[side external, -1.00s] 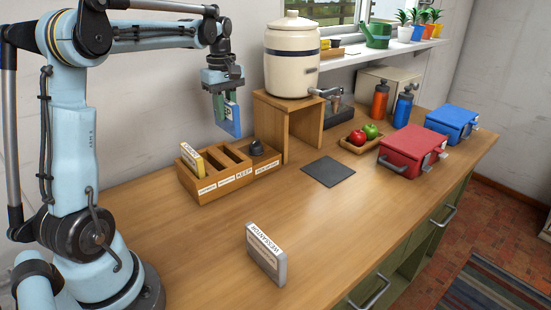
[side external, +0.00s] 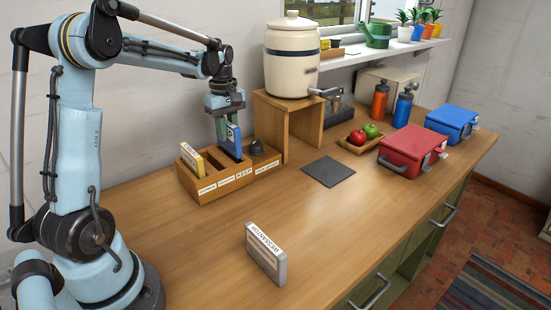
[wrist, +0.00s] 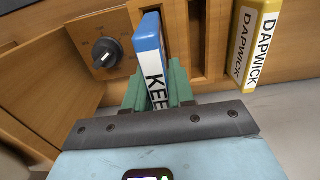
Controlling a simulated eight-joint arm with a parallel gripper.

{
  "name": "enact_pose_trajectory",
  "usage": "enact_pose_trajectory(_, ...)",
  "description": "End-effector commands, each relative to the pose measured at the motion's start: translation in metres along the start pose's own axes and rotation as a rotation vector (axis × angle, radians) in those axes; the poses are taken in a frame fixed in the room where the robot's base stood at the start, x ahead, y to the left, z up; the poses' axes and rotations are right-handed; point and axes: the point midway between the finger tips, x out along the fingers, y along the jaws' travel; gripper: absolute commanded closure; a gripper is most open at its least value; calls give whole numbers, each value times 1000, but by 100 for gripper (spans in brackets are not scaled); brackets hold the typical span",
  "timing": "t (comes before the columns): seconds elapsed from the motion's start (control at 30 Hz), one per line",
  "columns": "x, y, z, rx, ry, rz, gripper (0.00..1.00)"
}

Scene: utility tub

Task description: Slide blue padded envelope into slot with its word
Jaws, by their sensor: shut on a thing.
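The blue padded envelope (side external: 233,139) stands upright in my gripper (side external: 222,126), which is shut on it. In the wrist view the envelope (wrist: 150,33) sits between the green fingers (wrist: 158,92), and its white edge shows "KEE", the rest hidden. The wooden slotted box (side external: 212,194) has several white front labels; one reads KEEP (side external: 244,173). The envelope's lower end is at the box top, in line with the KEEP slot, and seems to be entering it; its exact depth is hidden.
A yellow envelope (side external: 191,160) marked DAPWICK stands in the box's left slot. A dark knob (side external: 257,148) is at the box's right end. A grey block (side external: 266,256) stands on the counter in front. A wooden stand (side external: 289,120) with a crock is close right.

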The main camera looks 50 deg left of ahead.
Motion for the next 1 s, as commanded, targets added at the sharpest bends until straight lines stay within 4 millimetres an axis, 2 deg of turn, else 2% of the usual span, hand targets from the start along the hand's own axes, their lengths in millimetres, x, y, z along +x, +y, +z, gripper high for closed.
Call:
enact_pose_trajectory(0.53,0,0,0,0,0,0,100)
enact_pose_trajectory(1.0,8,0,0,0,0,0,100)
